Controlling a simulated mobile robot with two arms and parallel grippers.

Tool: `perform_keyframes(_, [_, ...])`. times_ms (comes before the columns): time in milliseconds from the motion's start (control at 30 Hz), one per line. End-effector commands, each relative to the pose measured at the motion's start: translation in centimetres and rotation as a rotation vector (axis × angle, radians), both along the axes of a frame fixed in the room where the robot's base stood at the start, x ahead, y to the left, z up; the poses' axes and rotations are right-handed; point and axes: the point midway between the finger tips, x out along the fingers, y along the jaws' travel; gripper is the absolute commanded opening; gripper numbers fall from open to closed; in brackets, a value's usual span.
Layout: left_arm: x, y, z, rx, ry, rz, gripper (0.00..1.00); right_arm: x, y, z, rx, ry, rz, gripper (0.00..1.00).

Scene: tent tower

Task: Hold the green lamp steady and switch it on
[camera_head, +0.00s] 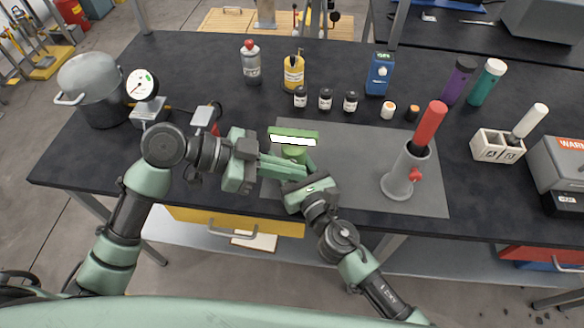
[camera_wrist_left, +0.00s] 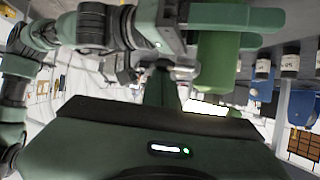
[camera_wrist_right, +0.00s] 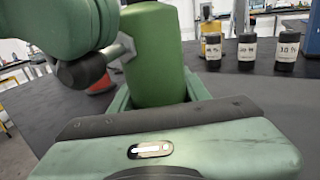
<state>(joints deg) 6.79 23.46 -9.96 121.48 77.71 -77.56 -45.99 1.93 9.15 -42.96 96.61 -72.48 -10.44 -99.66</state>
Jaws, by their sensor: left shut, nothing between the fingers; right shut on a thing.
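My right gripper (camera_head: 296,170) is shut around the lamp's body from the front. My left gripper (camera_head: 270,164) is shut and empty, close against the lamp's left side.
The grey mat (camera_head: 353,150) is clear between the lamp and a grey holder (camera_head: 398,178) with a red-handled tool. Small dark jars (camera_head: 325,99) and bottles stand behind. A pot (camera_head: 92,85) and a gauge (camera_head: 143,85) stand at left.

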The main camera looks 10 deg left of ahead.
Motion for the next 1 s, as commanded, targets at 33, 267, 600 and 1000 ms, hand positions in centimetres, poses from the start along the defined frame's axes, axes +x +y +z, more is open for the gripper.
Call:
perform_keyframes(33, [0.0, 0.1, 0.0, 0.001, 0.001, -0.008, 0.0, 0.0, 0.0, -0.1, -0.001, 0.0, -0.001, 0.0])
perform_keyframes(267, [0.1, 0.3, 0.0, 0.001, 0.0, -0.048, 0.0, 0.0, -0.1, -0.1, -0.001, 0.0, -0.001, 0.0])
perform_keyframes(600, [0.1, 0.7, 0.0, 0.004, 0.001, -0.136, 0.0, 0.0, -0.1, -0.1, -0.001, 0.0, -0.001, 0.0])
perform_keyframes(1000, [0.4, 1.9, 0.0, 0.003, 0.001, -0.41, 0.0, 0.0, -0.1, 0.0, -0.001, 0.0, -0.002, 0.0])
